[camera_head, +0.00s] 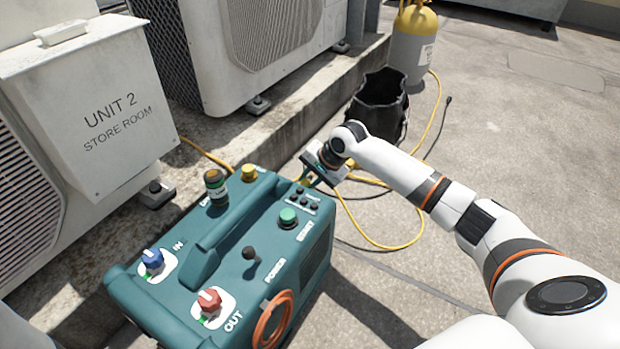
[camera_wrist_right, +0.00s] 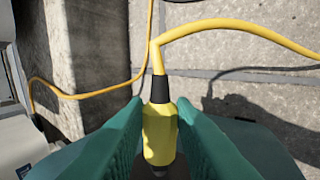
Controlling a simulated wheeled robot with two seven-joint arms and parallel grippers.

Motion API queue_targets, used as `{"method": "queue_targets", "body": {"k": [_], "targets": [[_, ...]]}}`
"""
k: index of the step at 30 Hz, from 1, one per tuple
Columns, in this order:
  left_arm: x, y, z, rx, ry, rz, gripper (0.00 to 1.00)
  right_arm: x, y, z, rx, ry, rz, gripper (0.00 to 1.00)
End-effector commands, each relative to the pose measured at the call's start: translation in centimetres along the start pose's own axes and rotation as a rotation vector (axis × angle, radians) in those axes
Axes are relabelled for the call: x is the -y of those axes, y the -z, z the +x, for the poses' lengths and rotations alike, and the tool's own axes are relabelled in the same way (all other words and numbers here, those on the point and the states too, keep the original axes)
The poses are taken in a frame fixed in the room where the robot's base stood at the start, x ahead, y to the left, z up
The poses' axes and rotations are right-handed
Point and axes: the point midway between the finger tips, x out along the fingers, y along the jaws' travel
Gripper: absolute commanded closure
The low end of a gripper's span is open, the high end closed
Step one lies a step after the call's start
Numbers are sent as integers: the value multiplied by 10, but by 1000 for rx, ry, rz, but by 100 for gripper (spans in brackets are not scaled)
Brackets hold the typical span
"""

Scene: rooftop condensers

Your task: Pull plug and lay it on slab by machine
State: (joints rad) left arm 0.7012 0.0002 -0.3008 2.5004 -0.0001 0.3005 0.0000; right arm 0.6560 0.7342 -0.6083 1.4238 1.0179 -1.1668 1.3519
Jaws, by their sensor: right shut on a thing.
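The teal machine (camera_head: 225,255) stands on the concrete, with valves, knobs and a handle on top. My right gripper (camera_head: 312,180) is at the machine's far right corner. In the right wrist view its green fingers (camera_wrist_right: 160,118) are shut on the yellow plug (camera_wrist_right: 159,134), one on each side. The plug has a black collar and a yellow cable (camera_wrist_right: 230,27) leaving its top. My left gripper is not in view.
The concrete slab (camera_head: 500,215) is open to the right of the machine, with yellow cable (camera_head: 375,242) looped over it. A black bucket (camera_head: 378,100) and a yellow-topped cylinder (camera_head: 410,55) stand behind. Condenser units line a raised ledge (camera_head: 290,110) at left.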

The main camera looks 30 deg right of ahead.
Motion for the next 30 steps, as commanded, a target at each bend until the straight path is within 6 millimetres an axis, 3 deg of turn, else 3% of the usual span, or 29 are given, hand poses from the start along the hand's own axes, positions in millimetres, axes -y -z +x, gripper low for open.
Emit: {"method": "queue_targets", "body": {"k": [17, 30], "targets": [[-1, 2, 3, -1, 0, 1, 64, 0, -5, 0, 1, 0, 1, 100], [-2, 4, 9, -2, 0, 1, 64, -1, -21, -1, 1, 0, 1, 100]]}}
